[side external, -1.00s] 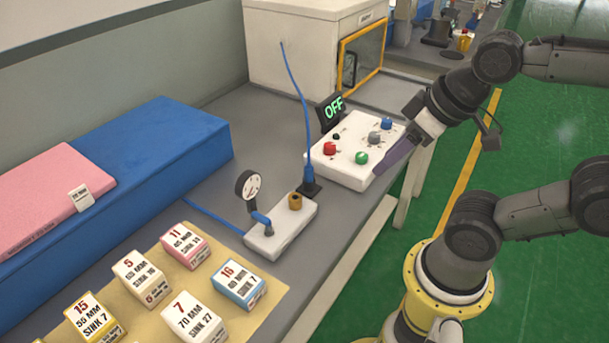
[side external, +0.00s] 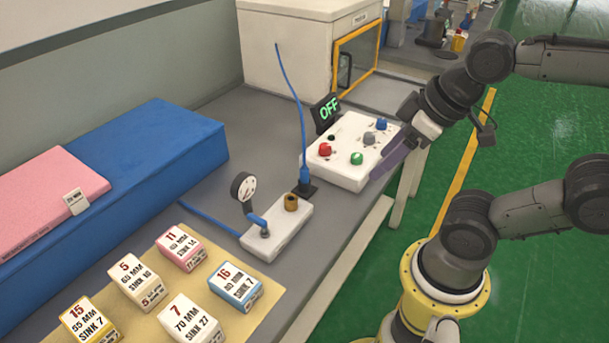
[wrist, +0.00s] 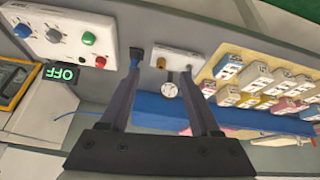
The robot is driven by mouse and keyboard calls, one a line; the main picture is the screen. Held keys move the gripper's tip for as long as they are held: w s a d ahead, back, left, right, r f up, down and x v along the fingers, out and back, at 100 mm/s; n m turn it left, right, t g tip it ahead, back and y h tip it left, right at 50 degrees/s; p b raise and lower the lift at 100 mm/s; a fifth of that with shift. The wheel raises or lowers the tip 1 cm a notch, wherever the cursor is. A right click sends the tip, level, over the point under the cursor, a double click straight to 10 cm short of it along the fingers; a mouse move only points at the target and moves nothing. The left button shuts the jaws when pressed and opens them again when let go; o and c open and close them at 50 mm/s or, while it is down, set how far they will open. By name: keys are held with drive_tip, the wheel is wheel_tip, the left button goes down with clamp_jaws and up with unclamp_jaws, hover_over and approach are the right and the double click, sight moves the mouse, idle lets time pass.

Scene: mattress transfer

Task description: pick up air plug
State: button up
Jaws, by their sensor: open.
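The air plug (side external: 304,172) is blue and stands upright in a black square holder (side external: 307,190), with a thin blue hose rising from it. In the wrist view the air plug (wrist: 134,65) is small and partly hidden near the tip of the left finger. My gripper (side external: 380,170) is open and empty, at the right side of the white control box, with the air plug apart from it to the left. In the wrist view my gripper (wrist: 160,72) has its two long dark fingers spread.
The white control box (side external: 345,173) with coloured knobs and an OFF display (side external: 327,112) lies between my gripper and the air plug. A white block (side external: 270,240) carries a gauge and brass fitting. A blue mattress (side external: 150,165) and labelled boxes (side external: 200,320) lie left and in front.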

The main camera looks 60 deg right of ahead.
wheel_tip(320, 180, up, 3)
drive_tip(key=w+n, duration=0.3)
drive_tip(key=n, duration=0.3)
drive_tip(key=n+g, duration=0.6)
drive_tip(key=n, duration=0.5)
hover_over(304, 167)
drive_tip(key=f, duration=1.3)
drive_tip(key=shift+s+a+f, duration=0.25)
drive_tip(key=shift+a+f, duration=0.15)
drive_tip(key=shift+w+d+f, duration=0.1)
drive_tip(key=shift+d+f, duration=0.1)
drive_tip(key=shift+f, duration=1.3)
drive_tip(key=shift+w+d+f, duration=0.1)
drive_tip(key=shift+d+f, duration=0.1)
drive_tip(key=shift+f, duration=1.25)
clamp_jaws()
